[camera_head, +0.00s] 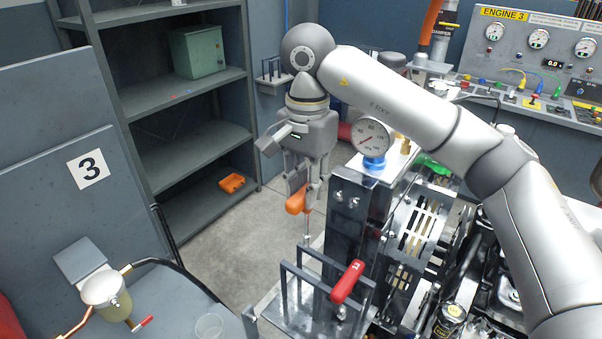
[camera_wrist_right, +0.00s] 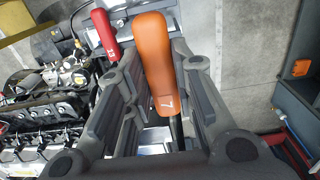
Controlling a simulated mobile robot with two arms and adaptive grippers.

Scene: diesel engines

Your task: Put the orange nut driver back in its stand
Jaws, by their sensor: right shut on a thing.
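The orange nut driver (camera_head: 297,201) hangs in my right gripper (camera_head: 303,188), which is shut on its handle. Its thin shaft points down, and its tip is near the engine's left side, above and behind the stand. In the right wrist view, the orange handle (camera_wrist_right: 157,65) lies between the two fingers (camera_wrist_right: 155,95); the shaft is mostly hidden. The dark metal stand (camera_head: 298,318) with upright bars is at the bottom middle. A red-handled driver (camera_head: 347,282) sits in it, tilted in the picture; its handle also shows in the right wrist view (camera_wrist_right: 104,33). My left gripper is not in view.
The engine (camera_head: 410,225), with a pressure gauge (camera_head: 372,137) on top, stands close to the right of the gripper. Dark shelves (camera_head: 185,150) are behind left. A grey bench (camera_head: 170,300) with a glass-bowl filter (camera_head: 105,293) is at lower left. Floor is clear between.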

